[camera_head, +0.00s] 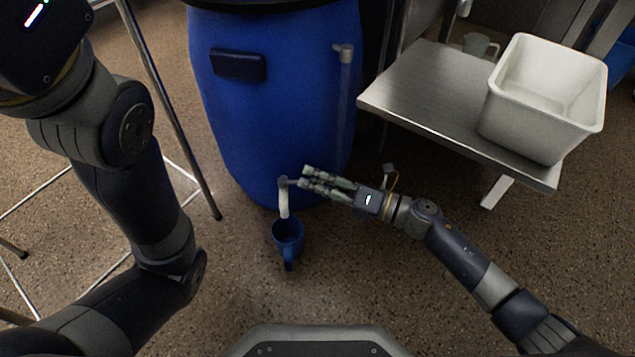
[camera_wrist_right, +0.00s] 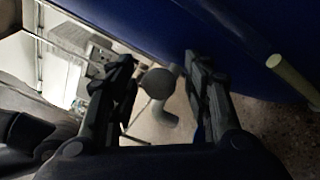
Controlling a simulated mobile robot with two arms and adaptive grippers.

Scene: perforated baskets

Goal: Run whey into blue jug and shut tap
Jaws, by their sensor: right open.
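The blue barrel (camera_head: 265,110) stands upright at the back centre, with a small grey tap (camera_head: 283,181) low on its front. A pale column (camera_head: 284,203) hangs from the tap toward the jug; I cannot tell whether it is running whey or a spout. The blue jug (camera_head: 288,238) stands upright on the floor below it, its inside too small to read. My right gripper (camera_head: 304,176) is open beside the tap. In the right wrist view, a round grey knob (camera_wrist_right: 157,82) shows between the open fingers; contact is unclear. My left gripper is out of view.
Thin metal frame legs (camera_head: 170,105) stand at the left. The speckled floor (camera_head: 350,270) around the blue jug is clear.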

